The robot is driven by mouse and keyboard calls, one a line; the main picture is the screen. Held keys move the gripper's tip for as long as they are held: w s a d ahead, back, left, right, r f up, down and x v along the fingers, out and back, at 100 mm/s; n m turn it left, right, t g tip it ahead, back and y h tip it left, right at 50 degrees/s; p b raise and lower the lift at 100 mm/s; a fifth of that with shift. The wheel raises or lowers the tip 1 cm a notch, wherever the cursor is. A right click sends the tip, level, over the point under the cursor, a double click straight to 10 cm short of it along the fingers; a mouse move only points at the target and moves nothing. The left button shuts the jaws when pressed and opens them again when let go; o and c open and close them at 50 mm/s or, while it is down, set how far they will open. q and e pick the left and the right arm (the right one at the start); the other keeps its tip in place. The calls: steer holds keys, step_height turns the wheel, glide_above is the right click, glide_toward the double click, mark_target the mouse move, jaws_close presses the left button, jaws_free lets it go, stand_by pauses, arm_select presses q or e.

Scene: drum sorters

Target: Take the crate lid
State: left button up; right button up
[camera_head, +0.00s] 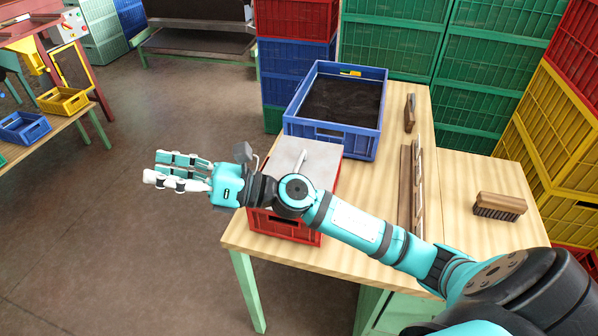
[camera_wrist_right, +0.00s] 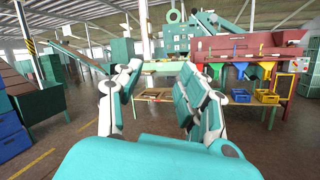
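The crate lid (camera_head: 283,158) is a flat light grey panel with a pale bar handle (camera_head: 302,159). It lies on a red crate (camera_head: 285,228) at the table's left front corner. My right arm crosses in front of the crate and hides the lid's near part. My right gripper (camera_head: 165,171) is left of the crate, beyond the table edge over the floor. Its fingers are apart and empty, which the right wrist view also shows (camera_wrist_right: 160,92). My left gripper is not in view.
On the wooden table (camera_head: 360,205) stand a blue crate of dark material (camera_head: 350,138), a long wooden piece (camera_head: 405,190) and a brush (camera_head: 499,206). Stacked green (camera_head: 480,60) and yellow crates (camera_head: 560,130) close off the back and right. The floor at left (camera_head: 120,240) is clear.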

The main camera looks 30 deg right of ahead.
step_height(320, 180, down, 2)
steer(key=s+a+n+g+h, duration=0.1)
steer(key=s+n+g, duration=0.1)
steer(key=n+g, duration=0.55)
steer(key=n+h, duration=1.1)
steer(key=h, duration=0.8)
glide_toward(300, 159)
steer(key=p+x, duration=0.2)
steer(key=x, duration=0.1)
steer(key=p+x, duration=0.1)
steer(key=p, duration=0.1)
steer(key=shift+s+d+f, duration=0.15)
steer(key=shift+s+f, duration=0.1)
steer(key=shift+f, duration=0.1)
steer(key=shift+w+f, duration=0.2)
steer(key=shift+f, duration=0.35)
steer(key=shift+w+f+p, duration=0.2)
steer(key=shift+p, duration=0.2)
steer(key=p+x, duration=0.1)
steer(key=x, duration=0.2)
steer(key=shift+w+d+f+p, duration=0.1)
steer(key=shift+w+f+p, duration=0.05)
steer(key=shift+w+p, duration=0.2)
steer(key=shift+w+d+f, duration=0.1)
steer(key=shift+w+f, duration=0.05)
steer(key=shift+f, duration=0.35)
jaws_close()
